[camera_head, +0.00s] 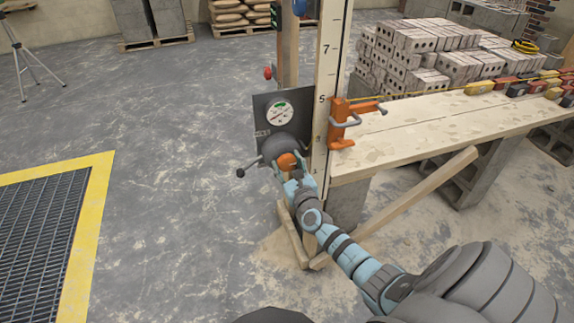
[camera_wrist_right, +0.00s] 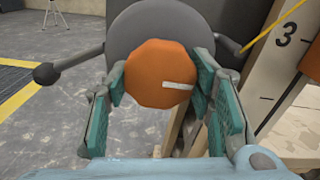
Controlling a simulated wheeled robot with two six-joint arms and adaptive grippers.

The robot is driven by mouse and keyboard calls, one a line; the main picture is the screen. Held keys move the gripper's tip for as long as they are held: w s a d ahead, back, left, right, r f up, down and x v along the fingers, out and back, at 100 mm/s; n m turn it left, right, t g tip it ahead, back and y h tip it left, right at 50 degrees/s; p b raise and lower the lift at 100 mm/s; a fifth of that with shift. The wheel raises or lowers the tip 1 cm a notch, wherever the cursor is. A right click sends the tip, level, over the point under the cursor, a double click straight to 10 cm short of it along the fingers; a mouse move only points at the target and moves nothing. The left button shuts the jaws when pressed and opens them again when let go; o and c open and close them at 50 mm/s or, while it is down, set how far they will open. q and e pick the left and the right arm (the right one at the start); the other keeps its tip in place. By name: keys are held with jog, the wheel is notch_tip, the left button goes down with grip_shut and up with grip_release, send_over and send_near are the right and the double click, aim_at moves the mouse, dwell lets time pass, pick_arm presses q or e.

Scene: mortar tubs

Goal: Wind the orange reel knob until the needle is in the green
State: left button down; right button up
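The orange reel knob (camera_wrist_right: 158,72) is faceted, with a white mark pointing right in the wrist view. It sits on the front of a dark grey round reel (camera_wrist_right: 145,28) with a side crank ending in a black ball. My right gripper (camera_head: 289,168) reaches the knob from the front. In the wrist view its teal finger pads (camera_wrist_right: 160,84) press on the knob's left and right sides. Above the reel, a dark plate carries a round white gauge (camera_head: 280,113) with a green part on its face. The needle's exact place is too small to tell. My left gripper is out of view.
A numbered wooden post (camera_head: 327,90) stands right beside the reel, with an orange clamp (camera_head: 345,122) on it. A plank bench (camera_head: 450,125) with bricks runs to the right. A diagonal wooden brace (camera_head: 410,200) lies below. Floor at left is open, beside a yellow-edged grate (camera_head: 98,195).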

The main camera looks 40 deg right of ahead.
jog(key=shift+m, duration=0.3)
jog(key=m+b, duration=0.2)
jog(key=m, duration=0.2)
jog(key=shift+a+f, duration=0.1)
jog(key=shift+a, duration=0.05)
jog(key=m+b, duration=0.1)
jog(key=m, duration=0.3)
jog(key=m+b, duration=0.1)
jog(key=m, duration=0.2)
jog(key=shift+a+m, duration=0.1)
jog(key=shift+m, duration=0.3)
jog(key=m+b, duration=0.1)
jog(key=m, duration=0.2)
jog(key=shift+m+b, duration=0.3)
jog(key=m+b, duration=0.1)
jog(key=m, duration=0.2)
jog(key=shift+r, duration=0.2)
jog(key=shift+r+m+b, duration=0.1)
jog(key=shift+m+b, duration=0.4)
jog(key=shift+m, duration=0.8)
